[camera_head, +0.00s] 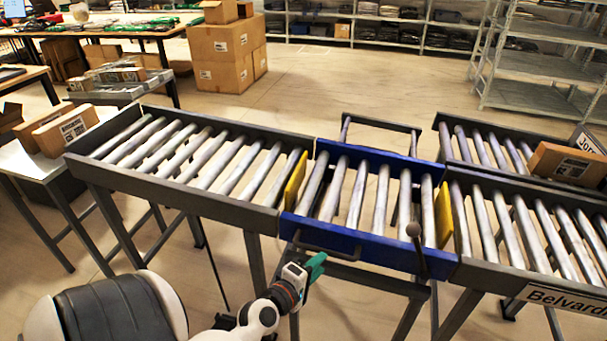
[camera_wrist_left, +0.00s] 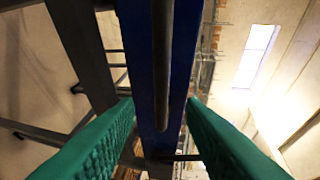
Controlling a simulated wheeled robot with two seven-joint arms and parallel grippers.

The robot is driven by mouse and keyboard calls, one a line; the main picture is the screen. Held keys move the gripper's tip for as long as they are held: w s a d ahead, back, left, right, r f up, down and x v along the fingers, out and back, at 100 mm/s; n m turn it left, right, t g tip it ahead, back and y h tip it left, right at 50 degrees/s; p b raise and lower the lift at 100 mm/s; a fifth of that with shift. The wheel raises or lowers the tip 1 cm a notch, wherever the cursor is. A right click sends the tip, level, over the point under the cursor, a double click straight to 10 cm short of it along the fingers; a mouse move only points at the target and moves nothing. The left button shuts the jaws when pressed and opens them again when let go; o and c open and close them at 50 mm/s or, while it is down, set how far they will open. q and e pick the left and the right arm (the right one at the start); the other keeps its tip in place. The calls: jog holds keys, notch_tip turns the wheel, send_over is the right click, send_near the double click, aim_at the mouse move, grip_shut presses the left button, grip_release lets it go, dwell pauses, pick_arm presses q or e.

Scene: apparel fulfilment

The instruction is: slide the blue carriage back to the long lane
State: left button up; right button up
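The blue carriage (camera_head: 352,237), a roller section with blue side rails, stands between the left grey roller lane (camera_head: 180,183) and the front right lane marked Belvardi (camera_head: 530,283), roughly in line with both. A grey bar handle (camera_head: 327,252) sits on its front rail; a black-knobbed lever (camera_head: 415,232) stands right of it. My left gripper (camera_head: 316,266), with green fingers, is just below the handle. In the left wrist view the fingers (camera_wrist_left: 160,140) are spread, with the handle bar (camera_wrist_left: 162,60) and blue rail (camera_wrist_left: 140,60) seen between them; contact is unclear. My right gripper is out of view.
A second right lane (camera_head: 487,146) lies behind, with a cardboard box (camera_head: 568,165) near its sign. Yellow plates (camera_head: 294,181) (camera_head: 443,214) stand at both carriage ends. The carriage rollers look empty. A side table (camera_head: 50,165) with boxes stands left.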

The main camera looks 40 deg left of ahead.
pick_arm(q)
jog(key=v, duration=0.6)
jog(key=shift+b, duration=0.45)
jog(key=shift+s, duration=0.1)
jog(key=s+d+f+m+g+h, duration=0.1)
jog(key=s+d+f+m+g, duration=0.15)
jog(key=f, duration=0.75)
jog(key=s+d+f+m+g, duration=0.2)
jog(key=d+f+m, duration=0.15)
jog(key=f, duration=0.65)
jog(key=s+d+f+m+g+h, duration=0.1)
jog(key=s+d+f+m+g, duration=0.15)
jog(key=f, duration=0.65)
jog(key=s+f+m+g, duration=0.7)
jog(key=s+f+m, duration=0.6)
jog(key=s, duration=0.8)
notch_tip(320, 180, down, 4)
jog(key=shift+d+r+g, duration=0.1)
jog(key=shift+d+g, duration=0.2)
jog(key=shift+s, duration=0.15)
